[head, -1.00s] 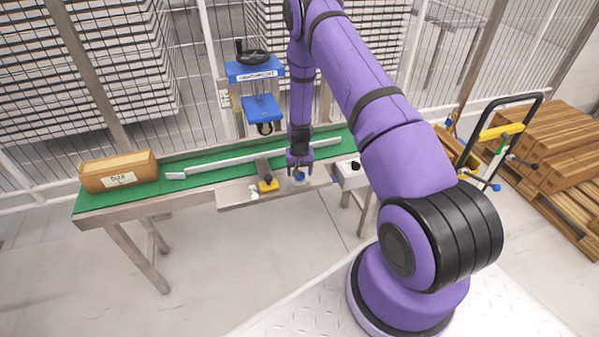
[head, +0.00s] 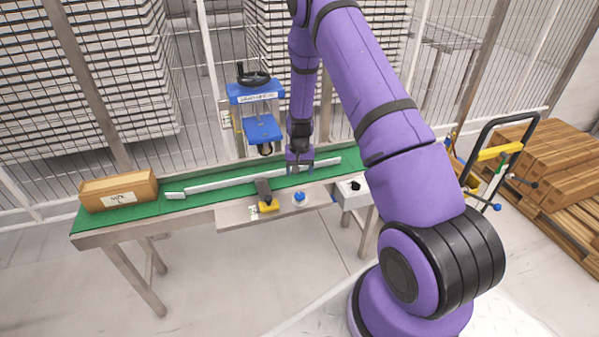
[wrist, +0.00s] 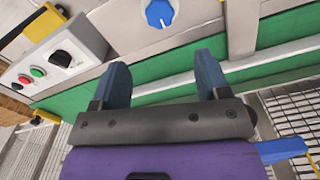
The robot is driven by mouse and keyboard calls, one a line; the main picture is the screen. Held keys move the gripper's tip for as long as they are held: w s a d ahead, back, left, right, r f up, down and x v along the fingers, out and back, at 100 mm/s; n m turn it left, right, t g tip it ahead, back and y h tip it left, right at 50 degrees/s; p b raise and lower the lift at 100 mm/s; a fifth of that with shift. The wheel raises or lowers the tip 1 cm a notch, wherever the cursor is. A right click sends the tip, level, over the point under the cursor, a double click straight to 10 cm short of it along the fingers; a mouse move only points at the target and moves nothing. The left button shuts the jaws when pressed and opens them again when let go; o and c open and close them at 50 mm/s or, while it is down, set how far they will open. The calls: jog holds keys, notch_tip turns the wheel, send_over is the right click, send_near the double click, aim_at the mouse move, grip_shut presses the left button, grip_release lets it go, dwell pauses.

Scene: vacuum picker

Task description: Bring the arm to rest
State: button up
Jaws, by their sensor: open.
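My purple arm reaches from the lower right to the bench. My gripper (head: 299,168) hangs above the green bench top (head: 150,208), just behind a blue knob (head: 299,197) on the grey front panel (head: 237,215). In the wrist view my gripper (wrist: 160,88) shows two dark blue fingers spread apart with nothing between them. The blue knob (wrist: 160,13) lies beyond the fingertips there, apart from them.
A blue press with a black handwheel (head: 254,80) stands close left of my gripper. A yellow-ended lever (head: 267,204) and a control box (head: 352,190) flank the knob. A labelled box (head: 118,190) sits at the bench's left end. A trolley (head: 500,150) stands at right.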

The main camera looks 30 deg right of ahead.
jog(key=shift+r, duration=0.1)
jog(key=s+a+r+n+t, duration=0.1)
jog(key=s+a+r, duration=0.2)
jog(key=r, duration=0.8)
jog(key=s+a+r+n+t, duration=0.1)
jog(key=s+a+r, duration=0.15)
jog(key=r, duration=0.85)
jog(key=s+a+r+n+t, duration=0.15)
jog(key=a+r, duration=0.25)
jog(key=r, duration=0.7)
jog(key=s+a+r, duration=0.2)
jog(key=s+r, duration=0.2)
jog(key=s, duration=0.5)
jog(key=s+a+r+n+t, duration=0.1)
jog(key=s+a+r, duration=0.1)
jog(key=s+r, duration=0.3)
jog(key=s+a+r+n, duration=0.1)
jog(key=s+r, duration=0.3)
jog(key=s, duration=1)
jog(key=shift+a+r+t, duration=0.35)
jog(key=shift+a, duration=0.1)
jog(key=shift+n, duration=0.25)
jog(key=shift+c, duration=0.4)
